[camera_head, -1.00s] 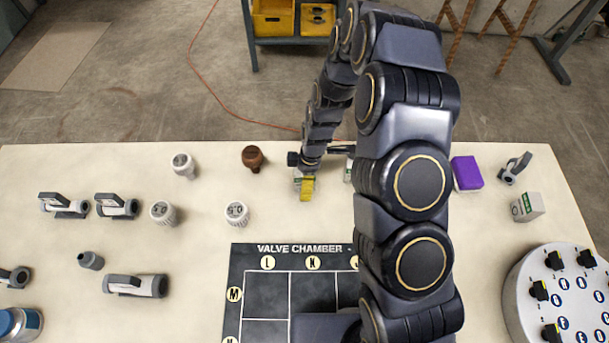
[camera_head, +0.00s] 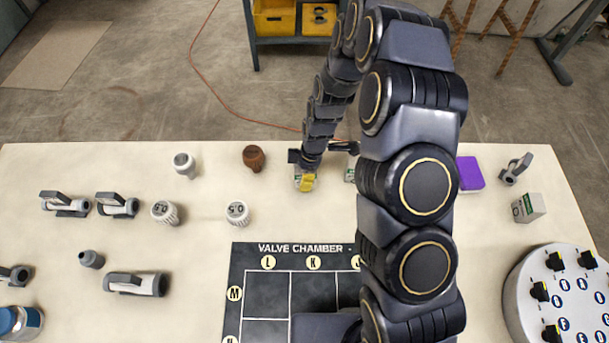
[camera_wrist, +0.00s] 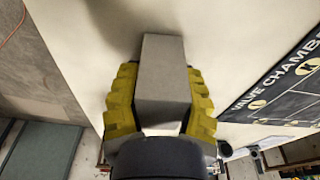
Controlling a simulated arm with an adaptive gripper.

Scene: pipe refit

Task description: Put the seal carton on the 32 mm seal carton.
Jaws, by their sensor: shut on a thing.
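My gripper (camera_head: 306,183) is near the far middle of the table, with its yellow fingers shut on a small carton. In the wrist view the carton's plain grey face (camera_wrist: 163,80) shows between the fingers; its label is not visible there. In the head view only a bit of its white and green side shows. A second white and green carton (camera_head: 350,174) stands just right of my gripper, mostly hidden by my arm. Another carton (camera_head: 528,207) with a green label stands at the right. I cannot read the sizes on the labels.
A purple block (camera_head: 470,173) is partly behind my arm. The valve chamber board (camera_head: 265,295) lies in front, and a round white stand (camera_head: 560,300) is at right.

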